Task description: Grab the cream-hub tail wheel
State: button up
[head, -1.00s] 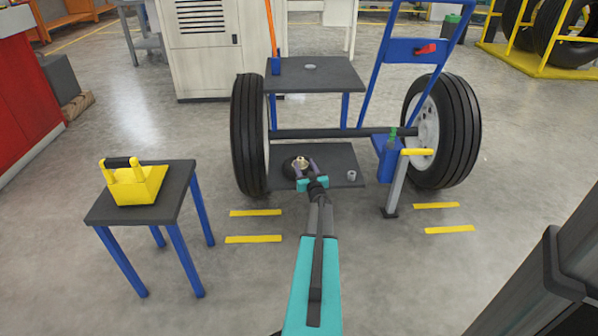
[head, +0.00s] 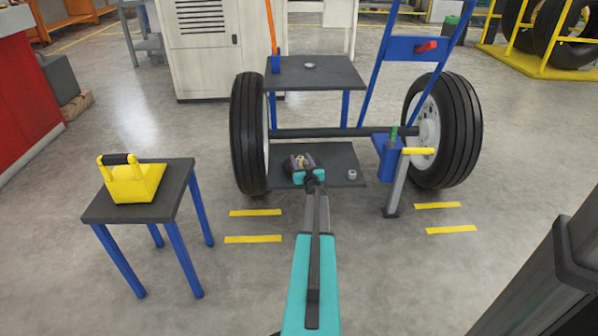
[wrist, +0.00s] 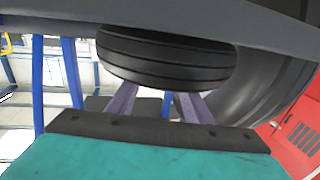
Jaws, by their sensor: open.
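The tail wheel is a small black tyre with a cream hub (head: 299,162), on the lower dark shelf (head: 343,160) between the two big wheels. In the wrist view its grooved black tyre (wrist: 165,60) fills the upper middle. My gripper (head: 304,160) is over the wheel, with its purple fingers apart. In the wrist view the fingers reach toward the tyre's two sides. I cannot tell whether they touch it. In the head view my gripper hides most of the tyre.
A big tyre (head: 247,135) stands close left of the shelf. A dark axle bar (head: 340,133) crosses above it. A small grey ring (head: 352,174) lies on the shelf's right. A blue-legged table (head: 180,185) with a yellow carrier (head: 135,184) stands left.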

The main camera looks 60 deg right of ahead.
jog(key=shift+w+d, duration=0.3)
dwell(0.4)
jog(key=shift+r, duration=0.1)
grip_shut()
